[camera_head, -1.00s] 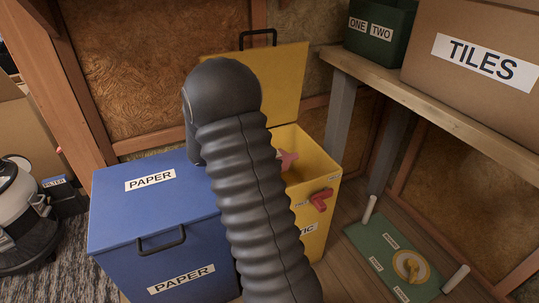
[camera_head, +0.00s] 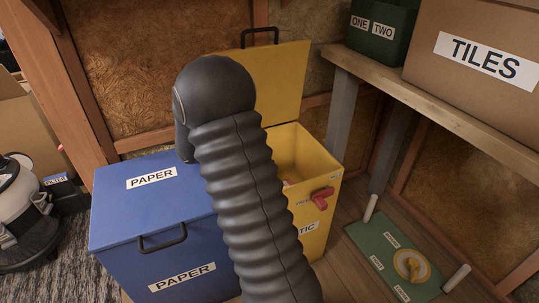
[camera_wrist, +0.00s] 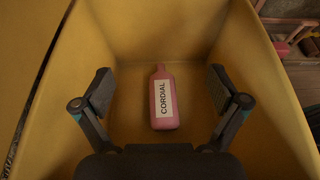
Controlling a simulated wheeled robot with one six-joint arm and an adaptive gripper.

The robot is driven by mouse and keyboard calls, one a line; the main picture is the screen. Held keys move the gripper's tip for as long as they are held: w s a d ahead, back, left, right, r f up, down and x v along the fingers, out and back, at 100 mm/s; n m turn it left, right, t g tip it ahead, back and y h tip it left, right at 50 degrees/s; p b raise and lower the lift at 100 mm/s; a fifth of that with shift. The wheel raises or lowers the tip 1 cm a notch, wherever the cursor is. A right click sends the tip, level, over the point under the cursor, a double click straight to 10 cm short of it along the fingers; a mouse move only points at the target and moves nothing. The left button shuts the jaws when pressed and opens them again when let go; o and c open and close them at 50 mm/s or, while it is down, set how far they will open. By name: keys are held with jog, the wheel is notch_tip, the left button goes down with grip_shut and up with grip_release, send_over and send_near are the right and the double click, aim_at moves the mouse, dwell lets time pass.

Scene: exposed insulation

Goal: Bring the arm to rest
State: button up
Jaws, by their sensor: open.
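My gripper (camera_wrist: 161,88) is open and empty in the wrist view, its fingers spread wide on either side of a pink bottle. The pink bottle (camera_wrist: 164,116), labelled CORDIAL, lies inside the yellow bin (camera_wrist: 75,88), below and apart from the fingers. In the head view my dark ribbed arm (camera_head: 245,180) reaches toward the yellow bin (camera_head: 318,170) and hides my gripper and part of the bin. Only a small pink bit shows inside the bin there. The bin's yellow lid (camera_head: 283,75) stands open.
A closed blue PAPER bin (camera_head: 150,210) stands left of my arm. A red piece (camera_head: 322,195) sits on the yellow bin's front. At right, a wooden shelf (camera_head: 440,105) carries a TILES box (camera_head: 480,20) and a green box (camera_head: 380,30). A green board (camera_head: 385,250) lies below.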

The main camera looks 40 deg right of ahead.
jog(key=v, duration=0.9)
